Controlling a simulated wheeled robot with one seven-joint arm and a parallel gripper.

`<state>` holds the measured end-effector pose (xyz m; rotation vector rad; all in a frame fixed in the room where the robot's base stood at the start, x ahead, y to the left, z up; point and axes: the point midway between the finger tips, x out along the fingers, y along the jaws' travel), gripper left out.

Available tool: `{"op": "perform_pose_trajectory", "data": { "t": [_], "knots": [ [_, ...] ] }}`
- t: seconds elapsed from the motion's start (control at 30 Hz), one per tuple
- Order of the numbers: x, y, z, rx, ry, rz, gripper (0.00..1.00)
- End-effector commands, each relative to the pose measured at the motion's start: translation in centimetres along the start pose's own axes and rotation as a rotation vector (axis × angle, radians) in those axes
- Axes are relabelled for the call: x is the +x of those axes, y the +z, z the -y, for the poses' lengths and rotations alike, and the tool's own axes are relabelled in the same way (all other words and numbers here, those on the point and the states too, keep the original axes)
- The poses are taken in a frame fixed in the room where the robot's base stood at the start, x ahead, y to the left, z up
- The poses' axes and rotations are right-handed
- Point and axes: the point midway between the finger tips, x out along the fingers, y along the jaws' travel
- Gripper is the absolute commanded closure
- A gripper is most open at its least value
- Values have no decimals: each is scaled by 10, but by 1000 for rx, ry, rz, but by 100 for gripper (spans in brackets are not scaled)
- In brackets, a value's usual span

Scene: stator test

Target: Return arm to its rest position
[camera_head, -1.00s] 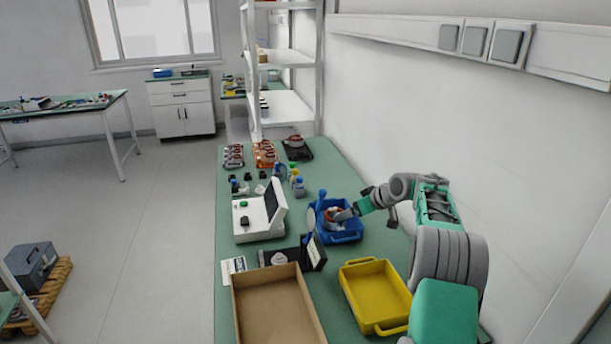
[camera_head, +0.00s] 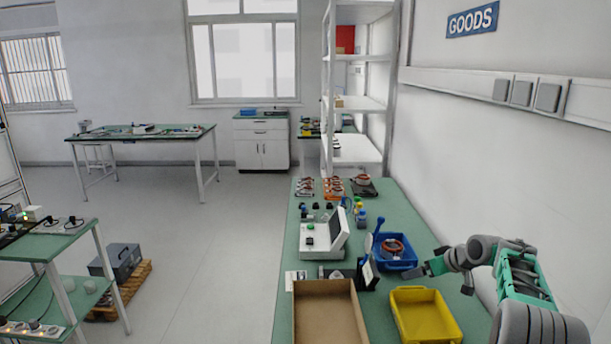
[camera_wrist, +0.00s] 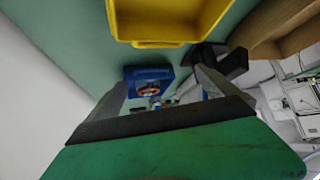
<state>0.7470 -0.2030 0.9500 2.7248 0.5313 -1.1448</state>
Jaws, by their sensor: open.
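My gripper (camera_head: 424,270) is above the green workbench, on the near side of the blue bin and apart from it. In the wrist view its two fingers (camera_wrist: 160,85) are spread with nothing between them. My arm reaches in from the right, bent at the elbow. The blue bin (camera_head: 404,266) holds a reddish-brown ring-shaped stator (camera_head: 392,246). The bin (camera_wrist: 133,76) and stator (camera_wrist: 147,88) also show beyond the fingers in the wrist view.
A yellow bin (camera_head: 425,318) and a brown open box (camera_head: 327,284) stand on the near bench (camera_head: 285,322). A white tester (camera_head: 322,240) and a dark stand (camera_head: 367,275) are to the left. A wall runs along the right.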

Motion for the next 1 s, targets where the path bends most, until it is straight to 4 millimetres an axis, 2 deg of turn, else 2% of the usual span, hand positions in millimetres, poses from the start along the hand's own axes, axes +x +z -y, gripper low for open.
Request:
{"op": "perform_pose_trajectory", "data": {
  "t": [0.03,0.23,0.37,0.57,0.67,0.77,0.83,0.9,0.97,1.0],
  "knots": [
    [-5,-7,6,-2,3,2,2],
    [-17,-14,31,20,7,36,2],
    [-29,-18,54,38,13,67,2],
    [-57,-19,107,79,28,133,2],
    [-78,-12,144,105,40,177,2],
    [-107,6,191,140,59,235,2],
    [-132,30,228,172,78,284,2],
    [-156,63,263,206,102,333,2],
    [-176,94,289,233,124,373,2],
    [-186,117,303,251,137,398,2]
  ]
}}
